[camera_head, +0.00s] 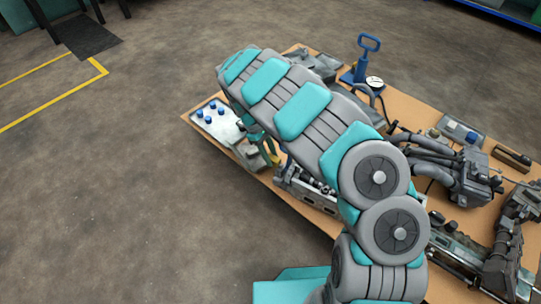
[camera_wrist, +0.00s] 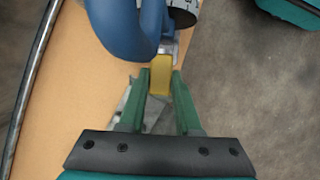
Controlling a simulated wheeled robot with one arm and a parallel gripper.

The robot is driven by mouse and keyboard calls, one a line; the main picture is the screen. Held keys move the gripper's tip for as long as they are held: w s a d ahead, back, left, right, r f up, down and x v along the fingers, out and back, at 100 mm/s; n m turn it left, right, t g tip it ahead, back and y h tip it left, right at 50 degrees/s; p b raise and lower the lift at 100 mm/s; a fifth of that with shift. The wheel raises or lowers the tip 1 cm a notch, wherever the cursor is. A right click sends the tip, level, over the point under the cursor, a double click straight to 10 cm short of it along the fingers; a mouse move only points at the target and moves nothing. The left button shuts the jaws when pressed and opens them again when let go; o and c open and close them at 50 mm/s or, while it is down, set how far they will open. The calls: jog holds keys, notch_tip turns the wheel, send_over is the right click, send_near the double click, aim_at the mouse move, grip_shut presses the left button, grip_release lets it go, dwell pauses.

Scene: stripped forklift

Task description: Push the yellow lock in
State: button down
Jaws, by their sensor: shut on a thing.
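The yellow lock (camera_wrist: 160,75) shows in the wrist view as a small upright block in front of a dark and pale metal part. My gripper (camera_wrist: 161,84) has its two green fingers on either side of the lock, shut on it. A bit of yellow also shows in the head view (camera_head: 275,158), low beside the tabletop parts. My gripper (camera_head: 264,146) is only partly seen there, because my own arm covers most of it. The lower part of the lock lies between the fingers, and how far in it sits cannot be told.
A thick blue curved part (camera_wrist: 126,28) stands close to the lock. In the head view, a white tray with blue pieces (camera_head: 216,121) lies at the table's left corner. A blue-handled device with a gauge (camera_head: 368,45) and grey machine parts (camera_head: 455,165) crowd the tan table.

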jog(key=shift+d, duration=0.1)
dwell(0.7)
jog(key=shift+s+d+r+p, duration=0.2)
jog(key=shift+s+d+p, duration=0.15)
jog(key=shift+p, duration=0.3)
jog(key=shift+s+d+f, duration=0.15)
jog(key=shift+d+f, duration=0.05)
jog(key=shift+d, duration=0.15)
jog(key=c, duration=0.6)
grip_release()
jog(key=shift+r, duration=0.1)
jog(key=v, duration=0.6)
jog(key=shift+a+r+p, duration=0.2)
jog(key=shift+p, duration=0.2)
jog(key=shift+a+r, duration=0.1)
jog(key=shift+r, duration=0.35)
